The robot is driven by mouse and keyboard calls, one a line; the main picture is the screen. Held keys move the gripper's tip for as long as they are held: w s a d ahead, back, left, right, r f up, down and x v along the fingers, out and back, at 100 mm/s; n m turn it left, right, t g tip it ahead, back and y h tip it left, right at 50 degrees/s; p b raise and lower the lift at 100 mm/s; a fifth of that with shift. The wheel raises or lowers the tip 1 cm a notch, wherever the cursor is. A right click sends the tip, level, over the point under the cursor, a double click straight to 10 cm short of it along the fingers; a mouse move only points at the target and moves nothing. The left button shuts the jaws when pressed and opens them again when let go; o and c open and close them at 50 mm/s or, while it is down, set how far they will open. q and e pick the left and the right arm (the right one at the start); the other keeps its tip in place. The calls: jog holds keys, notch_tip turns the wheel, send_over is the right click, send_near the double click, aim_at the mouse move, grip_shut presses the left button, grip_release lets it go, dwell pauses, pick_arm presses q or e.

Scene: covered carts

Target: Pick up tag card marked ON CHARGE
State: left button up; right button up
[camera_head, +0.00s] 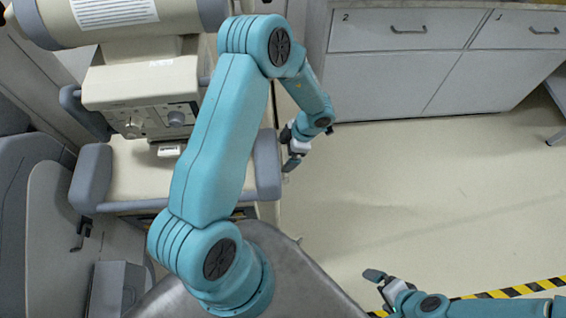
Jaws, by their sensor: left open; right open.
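No card on which I can read ON CHARGE shows. A small white piece (168,151) sits on the beige cart (140,183) below the knobbed panel; it is too small to tell whether it is the tag card. My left gripper (291,147) is open and empty, just right of the cart's grey side handle, with its arm crossing in front of the cart. My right gripper (377,291) is open and empty over the floor at the lower right, partly cut off by the bottom edge.
A beige unit with a knobbed panel (150,118) and a cylinder bearing a printed white label (113,11) stand on the cart. Grey drawers numbered 2 (396,31) and 1 (520,29) line the back. Yellow-black tape (525,288) marks the floor. The floor between is clear.

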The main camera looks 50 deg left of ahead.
pick_arm(q)
jog(key=shift+s+a+f, duration=0.1)
jog(key=shift+s+f, duration=0.05)
jog(key=shift+f, duration=0.35)
jog(key=shift+c, duration=0.3)
jog(key=c, duration=1.3)
jog(key=shift+r, duration=0.1)
